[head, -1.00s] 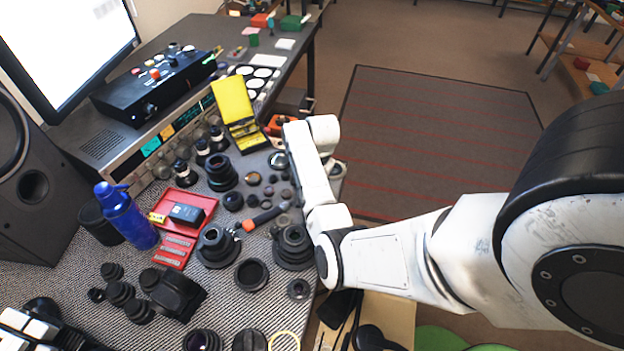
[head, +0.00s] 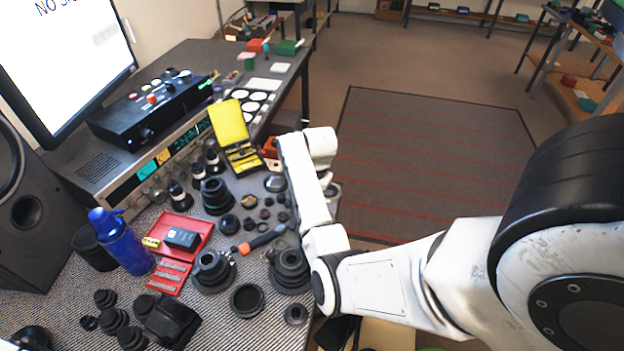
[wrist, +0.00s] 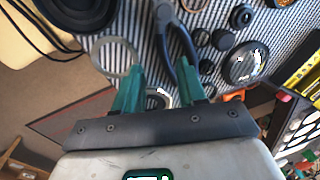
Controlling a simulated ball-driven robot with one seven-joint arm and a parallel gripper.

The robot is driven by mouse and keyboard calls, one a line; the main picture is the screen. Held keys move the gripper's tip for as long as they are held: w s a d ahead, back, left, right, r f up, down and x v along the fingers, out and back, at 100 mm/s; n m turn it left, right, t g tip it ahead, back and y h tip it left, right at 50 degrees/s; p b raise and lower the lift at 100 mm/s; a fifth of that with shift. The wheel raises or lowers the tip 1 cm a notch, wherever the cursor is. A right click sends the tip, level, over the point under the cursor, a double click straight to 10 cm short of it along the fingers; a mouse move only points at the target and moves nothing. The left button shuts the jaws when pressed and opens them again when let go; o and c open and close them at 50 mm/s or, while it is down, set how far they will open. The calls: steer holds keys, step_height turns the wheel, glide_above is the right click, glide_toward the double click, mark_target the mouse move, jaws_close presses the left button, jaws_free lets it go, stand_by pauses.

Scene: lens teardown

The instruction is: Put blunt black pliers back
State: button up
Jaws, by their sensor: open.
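In the wrist view, a pair of pliers (wrist: 181,42) with dark curved handles lies on the striped mat, just beyond my fingertips. Its handles point toward my gripper and its grey head is near the top edge. I cannot tell how blunt its tips are. My gripper (wrist: 160,77) has two teal fingers, spread apart, with nothing visibly clamped between them. The left fingertip is to the left of the pliers and the right one overlaps the handle ends. In the head view, my arm hides both the gripper and the pliers.
Lens parts crowd the mat, including a black lens ring (head: 247,300). A pale ring (wrist: 115,57) lies beside the left finger. An orange-handled tool (head: 262,240), a red tray (head: 190,228), an open yellow case (head: 229,125) and a blue bottle (head: 122,243) stand nearby.

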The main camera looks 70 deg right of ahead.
step_height(320, 180, up, 9)
steer(key=s, duration=0.1)
